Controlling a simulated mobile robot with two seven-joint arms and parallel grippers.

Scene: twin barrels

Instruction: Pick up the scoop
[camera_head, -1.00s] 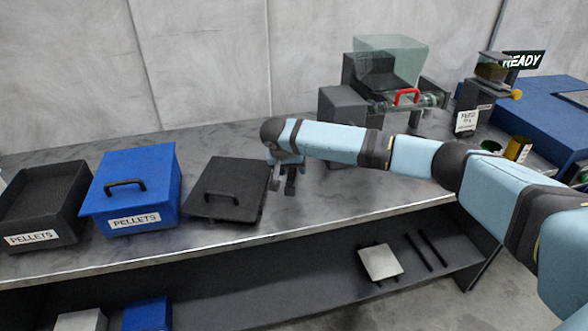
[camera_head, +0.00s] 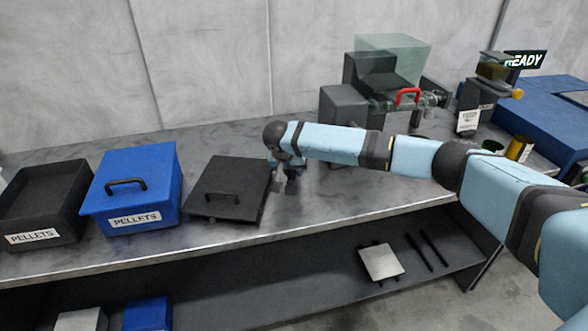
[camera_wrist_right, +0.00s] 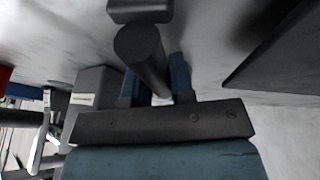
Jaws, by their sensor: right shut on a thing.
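My right gripper (camera_head: 284,182) is low over the counter, just right of the flat black lid. In the right wrist view, the right gripper (camera_wrist_right: 155,82) has its blue fingers on either side of a dark round bar, shut on it. This bar looks like the handle of the scoop (camera_wrist_right: 141,46), with a dark block at its far end. In the head view the scoop cannot be made out clearly from the gripper. I cannot tell whether it touches the counter. My left gripper is not in view.
A black pellet bin (camera_head: 45,205) and a blue lidded bin (camera_head: 130,190) stand at left. The black lid (camera_head: 228,190) with a handle lies beside my right gripper. A machine with a red handle (camera_head: 407,97) stands behind my right arm. The counter (camera_head: 340,205) is clear in front.

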